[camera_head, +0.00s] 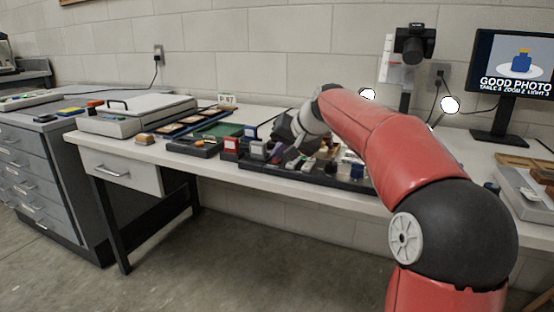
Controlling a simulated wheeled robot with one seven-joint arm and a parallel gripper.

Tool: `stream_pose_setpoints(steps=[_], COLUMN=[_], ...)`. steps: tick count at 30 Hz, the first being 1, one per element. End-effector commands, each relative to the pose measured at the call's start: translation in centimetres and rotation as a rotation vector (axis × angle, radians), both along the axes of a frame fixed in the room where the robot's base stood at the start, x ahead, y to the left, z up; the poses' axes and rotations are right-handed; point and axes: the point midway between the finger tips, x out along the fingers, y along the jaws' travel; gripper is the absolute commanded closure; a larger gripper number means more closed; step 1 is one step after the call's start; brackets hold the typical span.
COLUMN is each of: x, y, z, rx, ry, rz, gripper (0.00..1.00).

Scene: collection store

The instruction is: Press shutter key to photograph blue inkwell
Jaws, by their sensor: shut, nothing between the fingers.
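A monitor (514,62) at the right shows a picture of a blue inkwell on a pale disc, with the words "GOOD PHOTO" and a line that seems to read "TABLE 3 ZOOM 2 LIGHT 3". A black camera (414,42) sits on a stand at the back of the bench. My gripper (279,156) is shut and empty, low over the small boxes and dark tray at the bench's front middle. I cannot tell whether it touches anything. I cannot make out the shutter key. The real inkwell is not visible; my red arm hides the bench below the camera.
Red and blue small boxes (231,145) stand left of my gripper. A green tray (221,130) and a pale flat case (136,113) lie farther left. Two round white lamps (450,105) flank the camera stand. A grey tray (526,195) is at the right. Floor in front is clear.

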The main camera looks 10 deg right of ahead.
Motion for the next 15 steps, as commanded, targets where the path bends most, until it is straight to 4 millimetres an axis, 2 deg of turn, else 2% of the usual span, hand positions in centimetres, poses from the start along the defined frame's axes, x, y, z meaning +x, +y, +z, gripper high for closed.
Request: stream_pose_setpoints(steps=[7,15], x=[0.0,0.0], y=[0.0,0.1], z=[0.2,1.7], rx=[0.0,0.001], ry=[0.002,0.0], rz=[0.001,0.001], gripper=[1.0,1.0])
